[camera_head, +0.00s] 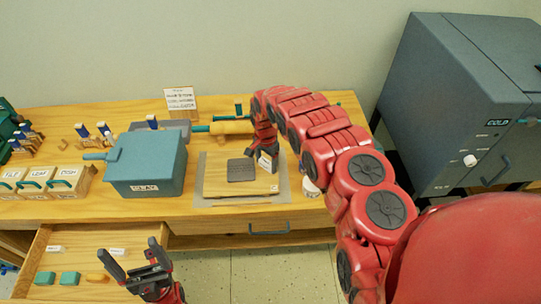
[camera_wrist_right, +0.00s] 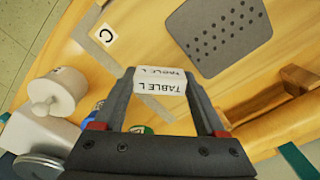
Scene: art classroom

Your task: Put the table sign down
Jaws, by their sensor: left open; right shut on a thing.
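The table sign (camera_wrist_right: 160,86) is a small white folded card reading "TABLE L". My right gripper (camera_wrist_right: 160,100) is shut on it, with one finger at each side. In the head view, the right gripper (camera_head: 264,154) and the white sign (camera_head: 265,163) are over the right back part of a wooden board (camera_head: 225,188). I cannot tell whether the sign touches the board. A dark grey perforated pad (camera_head: 241,170) lies on the board, left of the sign. My left gripper (camera_head: 139,262) is open and empty, in front of the table beside the open drawer.
A grey mat (camera_head: 284,190) lies under the board. A teal lidded box (camera_head: 146,165) stands left of it, and a rolling pin (camera_head: 231,127) lies behind. The open drawer (camera_head: 70,262) holds green blocks. A large grey kiln-like cabinet (camera_head: 455,100) stands right.

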